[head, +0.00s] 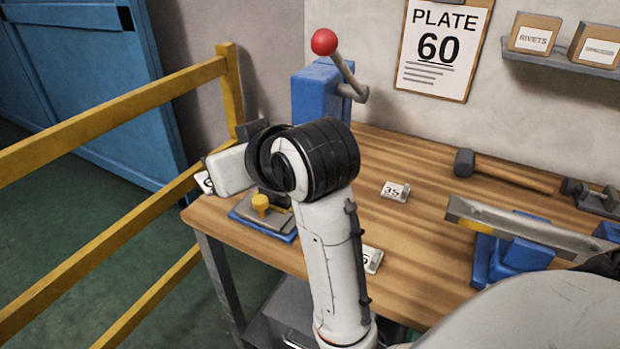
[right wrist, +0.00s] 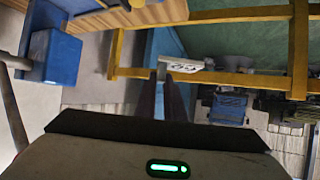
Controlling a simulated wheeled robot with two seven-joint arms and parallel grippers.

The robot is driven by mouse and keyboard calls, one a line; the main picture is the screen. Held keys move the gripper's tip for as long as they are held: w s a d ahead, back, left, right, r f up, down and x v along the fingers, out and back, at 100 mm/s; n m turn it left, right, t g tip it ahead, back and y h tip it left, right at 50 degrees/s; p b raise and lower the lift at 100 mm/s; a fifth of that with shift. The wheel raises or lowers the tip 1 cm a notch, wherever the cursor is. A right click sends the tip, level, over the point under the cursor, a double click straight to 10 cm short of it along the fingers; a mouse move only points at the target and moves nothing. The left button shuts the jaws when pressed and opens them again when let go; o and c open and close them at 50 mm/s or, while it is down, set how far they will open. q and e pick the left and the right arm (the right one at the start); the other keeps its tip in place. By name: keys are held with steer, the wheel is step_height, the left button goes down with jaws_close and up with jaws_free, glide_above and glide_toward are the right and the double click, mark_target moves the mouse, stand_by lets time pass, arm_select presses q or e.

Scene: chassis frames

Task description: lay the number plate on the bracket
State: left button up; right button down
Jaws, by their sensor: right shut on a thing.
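My right gripper (right wrist: 164,88) is shut on a white number plate (right wrist: 184,67), which reads as 60 in the right wrist view. In the head view a white corner of this plate (head: 205,183) shows beyond the pale hand, left of the bench edge. My fingertips are hidden there. A blue-and-grey fixture (head: 250,226) with a yellow knob sits at the bench's left corner, partly behind my arm; I cannot tell whether it is the bracket. The plate appears apart from it. My left gripper is not in view.
Plate 35 (head: 395,191) and a partly hidden plate (head: 373,260) lie on the wooden bench (head: 430,215). A blue lever press (head: 316,95) stands behind my arm. A grey beam on blue supports (head: 505,255) is at right. A yellow railing (head: 120,105) runs left.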

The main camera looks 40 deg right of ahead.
steer(key=w+d+f+m+g+h+p, duration=0.1)
steer(key=w+d+f+m+g+h, duration=0.2)
steer(key=d+m+g+h, duration=0.25)
steer(key=w+d+f+m+g+h, duration=0.2)
steer(key=w+d+f+m+h, duration=0.25)
steer(key=d+m, duration=0.35)
steer(key=shift+n+h, duration=0.3)
steer(key=shift+n, duration=0.05)
steer(key=f, duration=0.3)
steer(key=d+f, duration=0.1)
steer(key=shift+s+f+p, duration=0.3)
steer(key=shift+f+p, duration=0.05)
step_height(320, 180, down, 4)
steer(key=shift+r, duration=0.1)
steer(key=shift+f, duration=0.5)
